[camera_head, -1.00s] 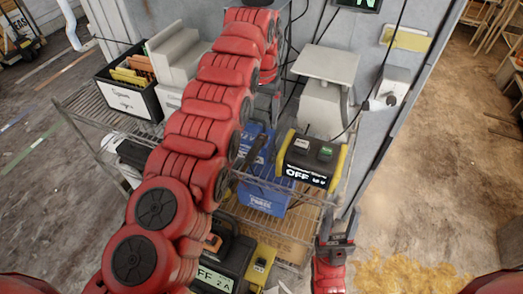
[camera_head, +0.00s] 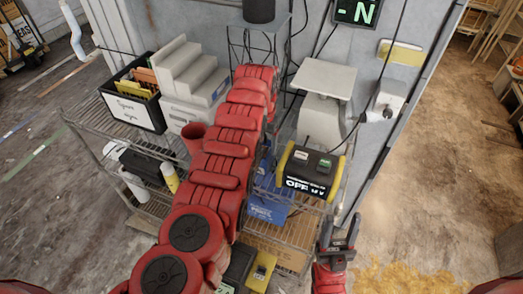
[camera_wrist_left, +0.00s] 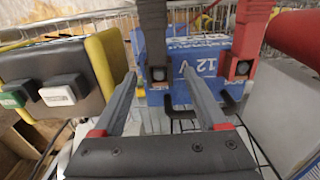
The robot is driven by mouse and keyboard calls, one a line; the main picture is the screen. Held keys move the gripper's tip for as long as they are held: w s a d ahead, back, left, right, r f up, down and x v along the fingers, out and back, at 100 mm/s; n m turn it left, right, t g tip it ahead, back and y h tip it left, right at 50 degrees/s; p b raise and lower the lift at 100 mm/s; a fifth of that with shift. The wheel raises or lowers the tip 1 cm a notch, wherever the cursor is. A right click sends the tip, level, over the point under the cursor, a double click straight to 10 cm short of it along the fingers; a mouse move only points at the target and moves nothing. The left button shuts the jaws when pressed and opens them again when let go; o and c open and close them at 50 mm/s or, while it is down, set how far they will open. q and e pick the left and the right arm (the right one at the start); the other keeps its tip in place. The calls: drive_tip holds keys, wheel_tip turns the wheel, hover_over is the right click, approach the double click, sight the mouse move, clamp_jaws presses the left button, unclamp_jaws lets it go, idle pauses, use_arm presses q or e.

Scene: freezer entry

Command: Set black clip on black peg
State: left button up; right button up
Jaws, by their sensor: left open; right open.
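In the left wrist view, a black clip-like part (camera_wrist_left: 154,30) and a red one (camera_wrist_left: 246,30) hang side by side in front of a blue 12 V box (camera_wrist_left: 200,68). Dark hooks (camera_wrist_left: 235,103) show below them; I cannot tell which is the black peg. My left gripper (camera_wrist_left: 160,95) is open, its two grey fingers spread and pointing toward these parts, with nothing gripped. In the head view my own red arm hides it. The blue box (camera_head: 268,212) shows partly there. My right gripper (camera_head: 341,232) is open and empty at the shelf's front right.

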use_arm(q)
clamp_jaws()
drive_tip(key=shift+r, duration=0.15)
idle(0.4)
